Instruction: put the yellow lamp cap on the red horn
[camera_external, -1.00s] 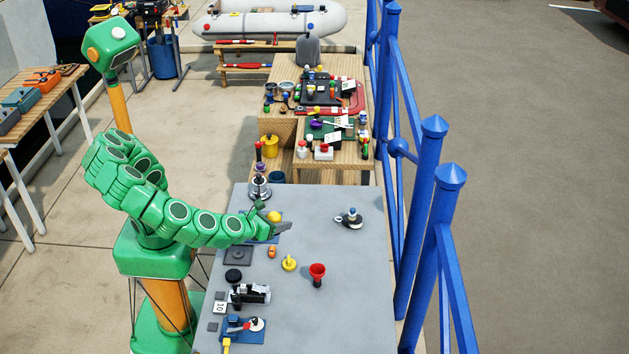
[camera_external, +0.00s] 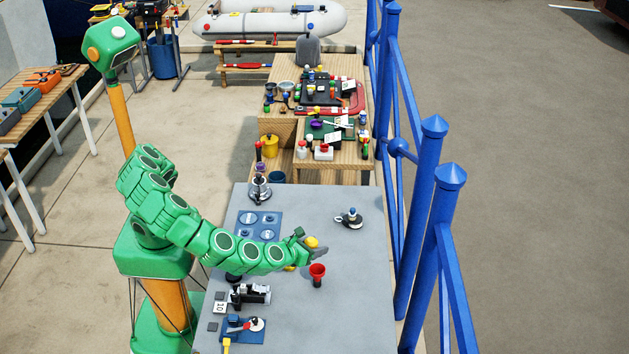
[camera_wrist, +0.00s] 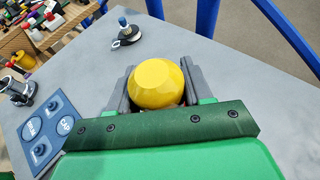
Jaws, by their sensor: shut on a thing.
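The yellow lamp cap (camera_external: 312,242) is a round yellow dome held in my gripper (camera_external: 314,250). The wrist view shows the cap (camera_wrist: 157,83) between the two grey fingers of my gripper (camera_wrist: 155,90), shut on it. The red horn (camera_external: 317,270) stands upright on the grey table, its flared mouth upward. My gripper and the cap are just behind the horn in the external view, apart from it as far as I can tell. The wrist view hides the horn, apart from a small trace of red below the cap that I cannot identify.
A blue panel (camera_external: 259,224) with round, labelled places lies at the table's far left. A black winch-like part with a blue top (camera_external: 349,217) stands at far right. A black-and-white device (camera_external: 249,294) lies near the front left.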

